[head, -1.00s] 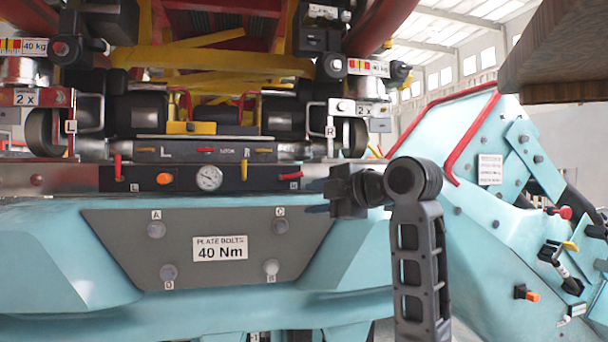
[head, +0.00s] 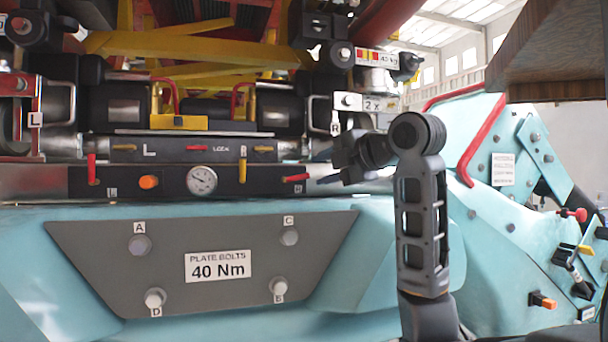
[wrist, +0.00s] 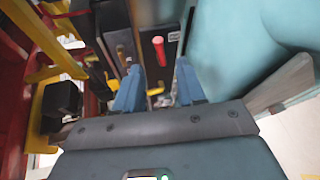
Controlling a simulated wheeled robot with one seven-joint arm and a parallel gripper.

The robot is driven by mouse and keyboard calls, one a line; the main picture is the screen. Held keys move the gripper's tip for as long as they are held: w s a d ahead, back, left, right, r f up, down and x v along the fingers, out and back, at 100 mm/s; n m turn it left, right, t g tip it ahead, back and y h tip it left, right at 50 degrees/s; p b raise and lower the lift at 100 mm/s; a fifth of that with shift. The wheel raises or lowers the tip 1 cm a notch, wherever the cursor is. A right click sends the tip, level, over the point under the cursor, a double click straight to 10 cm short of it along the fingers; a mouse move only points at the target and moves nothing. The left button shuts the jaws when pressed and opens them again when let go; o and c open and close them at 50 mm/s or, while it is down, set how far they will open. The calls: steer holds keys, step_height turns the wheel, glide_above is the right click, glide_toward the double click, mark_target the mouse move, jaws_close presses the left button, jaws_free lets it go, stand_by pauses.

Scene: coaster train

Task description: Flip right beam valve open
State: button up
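The right beam valve has a red lever (head: 296,177) at the right end of the dark panel, lying nearly level and pointing right. The wrist view shows this red lever (wrist: 158,48) beyond the gap between my fingertips. My gripper (wrist: 158,68) has its two blue fingers apart with nothing between them. I see no clear contact. The left red lever (head: 91,168) stands upright.
The panel also carries an orange knob (head: 149,182), a gauge (head: 202,180) and an upright yellow lever (head: 242,170). A grey bolt plate (head: 190,290) is below. A red rail (head: 482,140) and a brown wooden board (head: 550,60) are at right.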

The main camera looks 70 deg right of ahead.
mark_target(303, 177)
steer(key=p+x, duration=0.1)
steer(key=x, duration=0.5)
steer(key=shift+w+f, duration=0.1)
jaws_close()
stand_by(0.3)
